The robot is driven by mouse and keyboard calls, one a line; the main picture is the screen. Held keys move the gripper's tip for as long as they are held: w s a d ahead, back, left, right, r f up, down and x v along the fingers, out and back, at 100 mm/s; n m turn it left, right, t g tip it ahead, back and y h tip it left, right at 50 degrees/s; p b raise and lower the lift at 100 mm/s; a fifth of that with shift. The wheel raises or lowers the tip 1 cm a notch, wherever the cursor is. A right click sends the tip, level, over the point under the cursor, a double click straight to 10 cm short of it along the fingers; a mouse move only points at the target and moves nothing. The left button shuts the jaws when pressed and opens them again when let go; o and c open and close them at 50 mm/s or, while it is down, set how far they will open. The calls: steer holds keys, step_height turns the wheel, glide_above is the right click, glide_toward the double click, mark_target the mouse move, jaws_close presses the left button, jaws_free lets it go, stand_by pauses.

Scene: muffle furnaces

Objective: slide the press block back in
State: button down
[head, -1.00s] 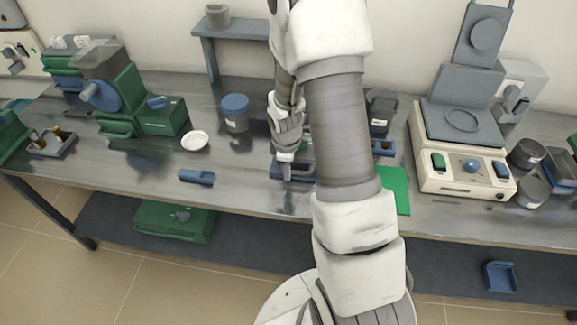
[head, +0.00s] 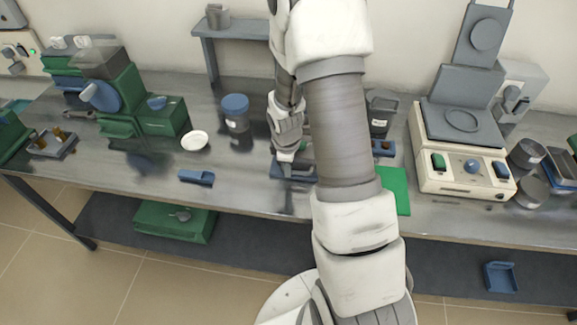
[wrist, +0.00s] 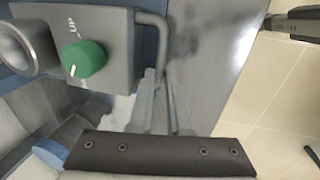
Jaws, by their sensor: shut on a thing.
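The press block (wrist: 105,75) shows in the wrist view as a grey block with a green round knob (wrist: 83,58) and a grey bar handle (wrist: 163,45) on its right side. My gripper (wrist: 160,95) is shut on the bar handle, its two fingers close together around the bar's lower part. In the head view my gripper (head: 285,158) points down at a low dark-blue piece (head: 285,172) on the bench. My arm hides most of the block there, so I cannot tell how far out it sits.
A green mat (head: 395,190) lies right of my arm. A blue tray (head: 197,177), a white dish (head: 194,140) and a blue-lidded jar (head: 236,112) stand to the left. A cream hot-plate unit (head: 460,165) stands at right. The bench's front edge is close to the gripper.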

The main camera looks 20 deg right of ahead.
stand_by(0.8)
steer(key=w+d, duration=0.2)
steer(key=w, duration=0.1)
steer(key=w+d, duration=0.2)
steer(key=w, duration=0.1)
steer(key=w+d, duration=0.2)
steer(key=w, duration=0.2)
steer(key=shift+d+p, duration=0.3)
steer(key=shift+d, duration=0.05)
steer(key=shift+r, duration=0.1)
steer(key=c, duration=0.9)
jaws_free()
steer(key=shift+o, duration=0.2)
step_height(320, 180, up, 17)
steer(key=s+a, duration=0.2)
steer(key=s, duration=0.1)
steer(key=shift+p, duration=0.35)
